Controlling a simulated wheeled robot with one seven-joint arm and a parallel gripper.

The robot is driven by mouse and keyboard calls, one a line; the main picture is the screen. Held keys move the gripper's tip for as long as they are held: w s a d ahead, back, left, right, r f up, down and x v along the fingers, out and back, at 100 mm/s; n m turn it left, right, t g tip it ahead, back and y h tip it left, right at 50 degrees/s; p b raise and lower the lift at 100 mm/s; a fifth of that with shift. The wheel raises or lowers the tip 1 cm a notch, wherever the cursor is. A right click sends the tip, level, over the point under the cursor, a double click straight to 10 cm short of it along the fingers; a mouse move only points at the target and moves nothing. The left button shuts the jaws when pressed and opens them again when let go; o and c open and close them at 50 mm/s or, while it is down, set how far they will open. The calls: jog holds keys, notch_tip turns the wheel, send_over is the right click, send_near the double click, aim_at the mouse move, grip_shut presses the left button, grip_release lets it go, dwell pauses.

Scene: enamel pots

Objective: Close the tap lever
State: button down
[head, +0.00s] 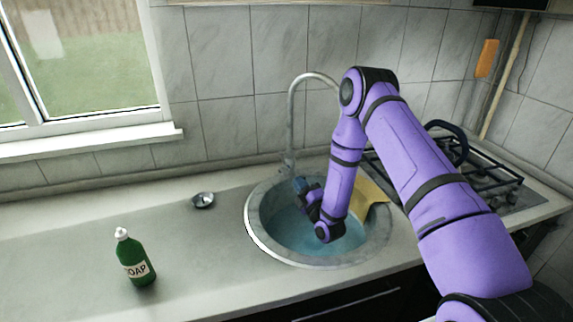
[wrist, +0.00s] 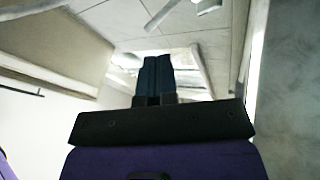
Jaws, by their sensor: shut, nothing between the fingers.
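The tap's tall curved metal spout (head: 291,112) rises at the back left of the round sink (head: 254,222). I cannot make out its lever; the tap's base is close behind my gripper. My gripper (head: 302,186) is over the back left part of the sink, beside the lower tap, and whether it touches the tap is unclear. In the wrist view its two dark blue fingers (wrist: 153,75) are together with nothing between them. The sink's inside looks blue, partly hidden by my purple arm.
A green soap bottle (head: 134,257) stands on the counter at left. A small metal dish (head: 203,200) lies left of the sink. A yellow piece (head: 372,192) lies at the sink's right rim. A hob (head: 485,180) is at right. The counter between bottle and sink is clear.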

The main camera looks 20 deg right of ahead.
aim_at(283, 159)
jog(key=w+a+r+n, duration=0.2)
jog(key=w+r+n, duration=0.1)
jog(key=w+n, duration=0.4)
jog(key=shift+w+r, duration=0.25)
jog(key=shift+w, duration=0.45)
jog(key=shift+a, duration=0.1)
dwell(0.4)
jog(key=shift+w+d+r+m+g+h, duration=0.45)
jog(key=shift+w+m+g, duration=0.2)
jog(key=shift+m, duration=0.35)
jog(key=shift+w+d+r+m+g+h, duration=0.35)
jog(key=shift+w+m+g+h, duration=0.25)
jog(key=shift+m, duration=0.4)
jog(key=shift+w+d+r+m+g+h, duration=0.45)
jog(key=shift+m+g, duration=0.3)
jog(key=shift+m, duration=0.25)
